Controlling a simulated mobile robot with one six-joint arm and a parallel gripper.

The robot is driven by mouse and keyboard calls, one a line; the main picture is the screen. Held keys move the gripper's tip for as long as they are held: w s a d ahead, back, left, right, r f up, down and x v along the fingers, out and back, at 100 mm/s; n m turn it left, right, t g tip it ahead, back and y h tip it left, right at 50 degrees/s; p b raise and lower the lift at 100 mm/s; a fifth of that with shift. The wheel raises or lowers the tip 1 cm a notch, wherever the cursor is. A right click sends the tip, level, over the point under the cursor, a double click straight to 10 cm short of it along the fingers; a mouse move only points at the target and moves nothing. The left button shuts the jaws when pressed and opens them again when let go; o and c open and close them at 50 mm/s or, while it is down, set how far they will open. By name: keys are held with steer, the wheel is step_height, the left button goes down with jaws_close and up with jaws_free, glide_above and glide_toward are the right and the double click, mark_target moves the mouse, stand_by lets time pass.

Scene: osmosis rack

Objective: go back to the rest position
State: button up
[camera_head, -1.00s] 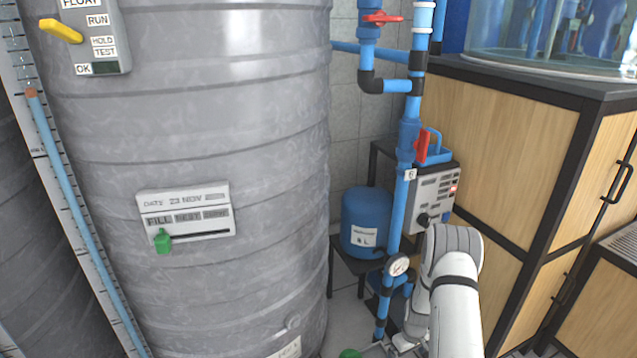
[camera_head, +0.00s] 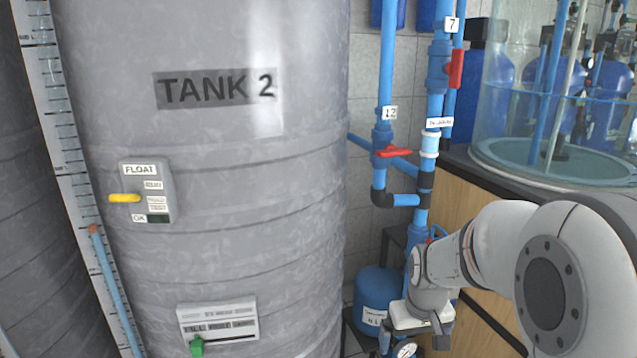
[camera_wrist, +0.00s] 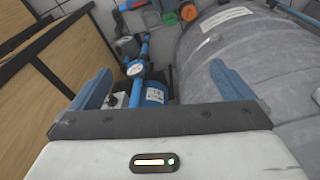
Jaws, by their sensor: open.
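My gripper (camera_wrist: 160,88) is open in the wrist view, with its two blue fingers wide apart and nothing between them. In the head view its white wrist end (camera_head: 422,312) hangs in front of the blue pipes, to the right of the grey tank (camera_head: 235,165) marked TANK 2. My arm comes in from the right edge, bent at the elbow. The fingertips are hard to make out in the head view.
A blue vessel (camera_head: 375,300) and gauge (camera_head: 405,350) are near my wrist. A wooden cabinet (camera_head: 455,210) stands behind my arm.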

steer(key=s+a+r+m+p, duration=0.1)
steer(key=s+a+r+p, duration=0.3)
steer(key=s+r+p, duration=0.4)
steer(key=s+r, duration=0.7)
steer(key=r, duration=0.1)
steer(key=shift+t, duration=0.4)
steer(key=shift+r, duration=0.1)
